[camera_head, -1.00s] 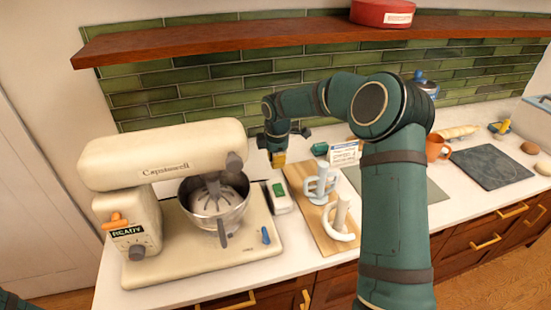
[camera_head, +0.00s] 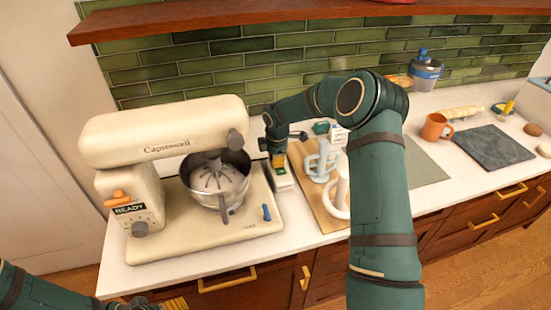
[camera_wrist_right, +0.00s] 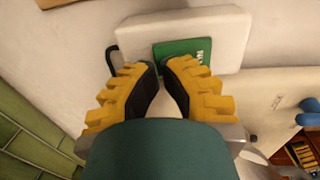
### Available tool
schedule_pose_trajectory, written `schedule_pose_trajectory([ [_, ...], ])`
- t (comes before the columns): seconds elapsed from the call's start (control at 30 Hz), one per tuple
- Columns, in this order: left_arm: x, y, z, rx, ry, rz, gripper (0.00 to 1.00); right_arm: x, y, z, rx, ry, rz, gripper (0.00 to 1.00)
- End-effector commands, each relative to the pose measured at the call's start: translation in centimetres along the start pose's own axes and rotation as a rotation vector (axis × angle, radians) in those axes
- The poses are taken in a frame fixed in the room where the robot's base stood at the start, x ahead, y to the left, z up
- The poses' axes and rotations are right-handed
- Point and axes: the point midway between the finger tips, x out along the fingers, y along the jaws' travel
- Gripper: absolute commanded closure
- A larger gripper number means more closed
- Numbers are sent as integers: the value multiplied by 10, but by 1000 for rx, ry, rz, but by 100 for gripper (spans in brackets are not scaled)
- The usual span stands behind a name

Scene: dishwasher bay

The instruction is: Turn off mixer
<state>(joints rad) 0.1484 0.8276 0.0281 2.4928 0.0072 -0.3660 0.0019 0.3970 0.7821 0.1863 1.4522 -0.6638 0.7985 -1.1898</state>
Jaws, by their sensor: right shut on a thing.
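The cream stand mixer (camera_head: 160,135) stands on the left of the counter with its steel bowl (camera_head: 217,185) and whisk under the head. Its front panel reads READY above a dark knob (camera_head: 140,229). A small white switch box (camera_head: 285,183) with a green switch (camera_wrist_right: 184,49) lies right of the mixer base. My right gripper (camera_head: 278,158) points down over the box. In the right wrist view, its yellow fingers (camera_wrist_right: 160,72) are close together at the green switch, tips partly hiding it. My left gripper (camera_head: 160,304) shows only partly at the bottom edge.
A wooden board (camera_head: 312,200) with white and pale blue stands (camera_head: 322,160) lies just right of the box. An orange mug (camera_head: 435,127), slate board (camera_head: 488,146) and blue-lidded jar (camera_head: 425,72) are farther right. A wooden shelf (camera_head: 250,22) crosses above.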

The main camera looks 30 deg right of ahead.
Motion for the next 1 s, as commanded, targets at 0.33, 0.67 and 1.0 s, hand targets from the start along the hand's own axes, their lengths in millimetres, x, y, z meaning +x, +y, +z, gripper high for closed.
schedule_pose_trajectory([
  [0.33, 11, -4, 1, -1, 0, -2, 27, 14, 1, 0, 0, 0, -4, 100],
  [0.67, 8, -2, 1, 0, 0, -2, 27, 12, -1, 0, -1, 0, -11, 100],
  [1.0, 1, 0, 0, 0, 0, -2, 27, -2, 2, 0, -1, 1, -6, 100],
])
